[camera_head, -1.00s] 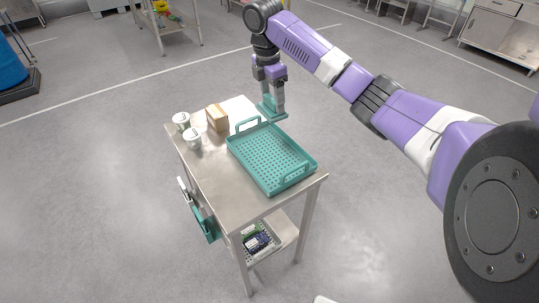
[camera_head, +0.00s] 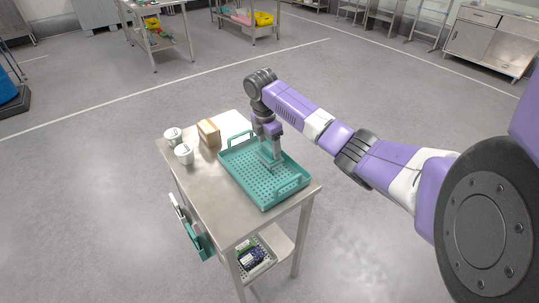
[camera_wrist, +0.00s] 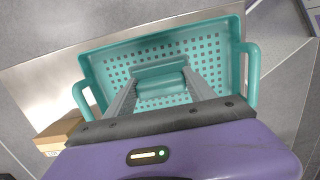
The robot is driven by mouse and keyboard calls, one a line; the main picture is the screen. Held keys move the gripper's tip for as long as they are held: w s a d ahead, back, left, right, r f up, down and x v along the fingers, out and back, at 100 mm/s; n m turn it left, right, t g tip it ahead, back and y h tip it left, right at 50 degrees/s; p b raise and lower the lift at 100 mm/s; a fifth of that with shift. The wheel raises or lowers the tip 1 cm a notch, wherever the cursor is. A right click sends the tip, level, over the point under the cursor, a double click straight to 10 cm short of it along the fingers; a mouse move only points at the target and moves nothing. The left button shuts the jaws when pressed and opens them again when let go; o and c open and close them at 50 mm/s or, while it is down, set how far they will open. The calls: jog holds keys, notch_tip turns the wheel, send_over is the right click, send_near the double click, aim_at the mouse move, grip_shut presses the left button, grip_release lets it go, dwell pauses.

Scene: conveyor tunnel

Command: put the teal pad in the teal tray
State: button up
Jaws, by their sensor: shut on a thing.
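The teal tray (camera_head: 239,178) is a perforated tray with two raised handles on the metal table. My gripper (camera_head: 268,158) points down over the inside of the tray, toward its far right part. It is shut on the teal pad (camera_wrist: 160,82), which shows between the fingers in the wrist view. The pad is within the tray's outline; I cannot tell whether it touches the tray's floor. In the head view my fingers and the matching colour partly hide the pad. The tray also shows in the wrist view (camera_wrist: 100,62).
A cardboard box (camera_head: 208,132) and two white cups (camera_head: 184,153) stand left of the tray on the table (camera_head: 212,200). Items hang on the table's left side, and a basket (camera_head: 252,257) sits on the lower shelf.

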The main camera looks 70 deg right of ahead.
aim_at(269, 156)
jog(key=shift+f, duration=2.15)
jog(key=shift+f, duration=0.2)
jog(key=o, duration=1.7)
